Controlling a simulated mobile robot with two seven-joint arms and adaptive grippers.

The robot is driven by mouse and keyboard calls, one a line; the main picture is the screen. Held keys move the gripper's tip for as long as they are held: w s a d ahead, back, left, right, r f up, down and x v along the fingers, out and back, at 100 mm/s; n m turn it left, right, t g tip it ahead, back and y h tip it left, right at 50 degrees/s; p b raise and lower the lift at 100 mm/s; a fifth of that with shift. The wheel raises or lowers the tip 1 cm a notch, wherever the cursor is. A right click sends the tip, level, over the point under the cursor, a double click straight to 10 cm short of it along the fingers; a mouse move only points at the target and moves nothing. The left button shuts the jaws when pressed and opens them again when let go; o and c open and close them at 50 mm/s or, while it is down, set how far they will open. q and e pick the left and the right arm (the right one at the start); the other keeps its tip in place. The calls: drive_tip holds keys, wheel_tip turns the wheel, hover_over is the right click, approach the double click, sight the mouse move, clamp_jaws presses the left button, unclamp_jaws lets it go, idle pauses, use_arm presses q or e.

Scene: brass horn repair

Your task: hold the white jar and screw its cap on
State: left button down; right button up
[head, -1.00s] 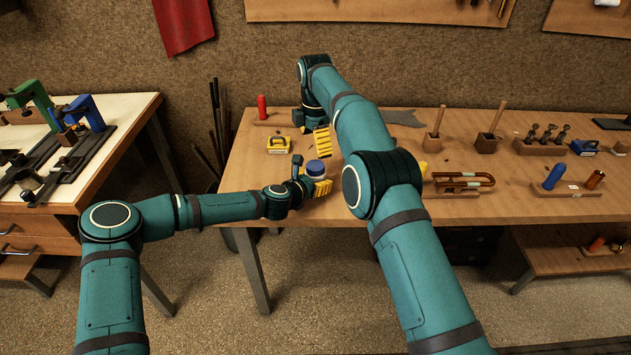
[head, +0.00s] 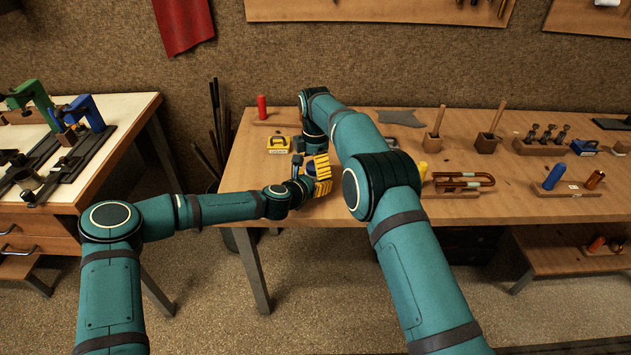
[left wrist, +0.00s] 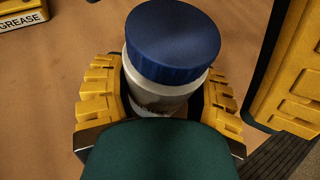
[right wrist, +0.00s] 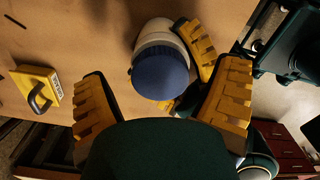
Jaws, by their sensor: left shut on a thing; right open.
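The white jar (left wrist: 160,98) stands upright between the yellow fingers of my left gripper (left wrist: 160,90), which is shut on its sides. The blue cap (left wrist: 172,42) sits on top of the jar; whether its thread is engaged cannot be told. In the right wrist view the cap (right wrist: 160,76) and the white jar body (right wrist: 157,34) lie ahead between my open right gripper's fingers (right wrist: 165,95), not gripped by them. In the head view my right gripper (head: 317,168) is close above my left gripper (head: 305,188), and the jar is mostly hidden.
A yellow grease block (head: 278,144) with a dark handle is on the wooden bench (head: 255,175), left of the grippers. A red cylinder (head: 262,107) on a wooden base stands behind it. A copper-coloured tube (head: 463,180) lies to the right. The bench's front edge is near.

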drive_tip(key=shift+f, duration=0.1)
drive_tip(key=c, duration=1.3)
drive_tip(key=o, duration=1.3)
drive_tip(key=shift+c, duration=0.2)
drive_tip(key=shift+r, duration=2.3)
